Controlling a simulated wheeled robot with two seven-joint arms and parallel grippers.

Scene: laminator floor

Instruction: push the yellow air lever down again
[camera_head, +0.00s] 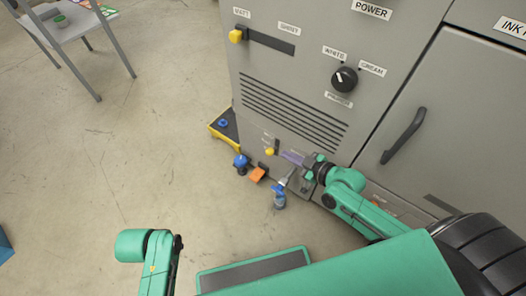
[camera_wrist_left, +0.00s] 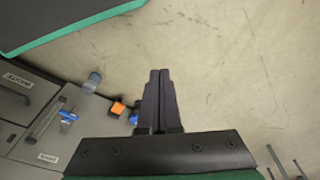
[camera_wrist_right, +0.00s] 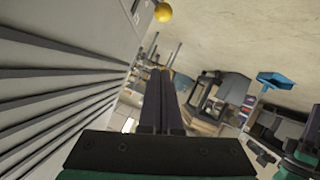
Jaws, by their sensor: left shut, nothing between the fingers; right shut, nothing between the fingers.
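The yellow air lever's round knob (camera_head: 270,151) shows low on the grey machine front, beside a short dark slot. It also shows at the top of the right wrist view (camera_wrist_right: 163,12), apart from my fingertips. The lever's stem and exact position are too small to tell. My right gripper (camera_head: 286,180) is low against the machine front, to the right of the knob in the head view; in its wrist view its fingers (camera_wrist_right: 160,73) are shut and empty. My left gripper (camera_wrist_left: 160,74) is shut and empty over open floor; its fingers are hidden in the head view.
Another yellow knob (camera_head: 236,35) sits higher on the machine by a long slot. Vent slats (camera_head: 295,108) lie between.

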